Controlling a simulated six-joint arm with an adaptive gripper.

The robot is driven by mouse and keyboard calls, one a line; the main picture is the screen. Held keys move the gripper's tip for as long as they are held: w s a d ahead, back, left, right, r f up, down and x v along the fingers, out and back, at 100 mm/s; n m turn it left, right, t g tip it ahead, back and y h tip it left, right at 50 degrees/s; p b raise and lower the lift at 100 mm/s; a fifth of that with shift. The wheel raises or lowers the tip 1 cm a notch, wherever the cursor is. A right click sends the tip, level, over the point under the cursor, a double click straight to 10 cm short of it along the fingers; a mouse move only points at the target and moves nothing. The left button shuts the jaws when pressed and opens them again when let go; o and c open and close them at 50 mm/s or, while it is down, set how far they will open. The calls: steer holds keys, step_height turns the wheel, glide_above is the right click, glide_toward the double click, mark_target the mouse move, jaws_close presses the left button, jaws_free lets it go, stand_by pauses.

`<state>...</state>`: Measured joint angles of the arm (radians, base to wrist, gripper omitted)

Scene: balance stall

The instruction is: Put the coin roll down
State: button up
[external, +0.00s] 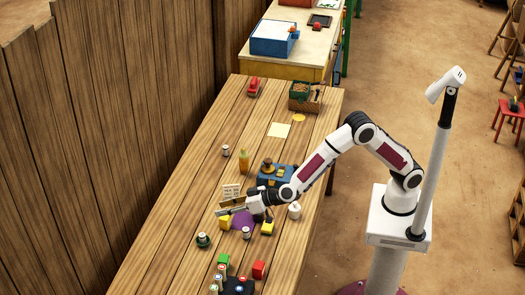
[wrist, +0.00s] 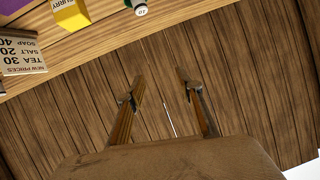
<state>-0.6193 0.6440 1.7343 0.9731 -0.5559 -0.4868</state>
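My gripper (external: 222,212) reaches out level over the front half of the wooden stall table (external: 185,205), pointing left toward the fence. In the wrist view its two fingers (wrist: 161,97) stand apart with only the fence boards behind them, and I see nothing held between them. I cannot pick out the coin roll for certain. Small pale cylinders stand on the table: one farther back (external: 225,151), one just in front of my gripper (external: 246,233). They are too small to identify.
A price sign (external: 231,191), a purple cloth (external: 243,222), yellow boxes (external: 267,229) and a white jar (external: 294,211) crowd around my gripper. A blue box (external: 269,181) and an orange bottle (external: 243,162) stand behind. The table's left strip is mostly clear.

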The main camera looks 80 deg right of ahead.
steer(key=s+d+r+n+g+y, duration=0.2)
steer(key=s+d+r+g+y, duration=0.1)
steer(key=s+d+r, duration=1.15)
steer(key=s+d+f+g+h, duration=0.1)
steer(key=s+d, duration=0.5)
steer(key=s, duration=0.4)
steer(key=s+d+f+g+h, duration=0.2)
steer(key=s+d, duration=0.4)
steer(key=s, duration=0.4)
steer(key=s+d+f+m+g+h, duration=0.1)
steer(key=s+d+f, duration=0.1)
steer(key=s+d, duration=0.5)
steer(key=s, duration=0.3)
steer(key=shift+f+g+h, duration=0.25)
steer(key=shift+g+h, duration=0.05)
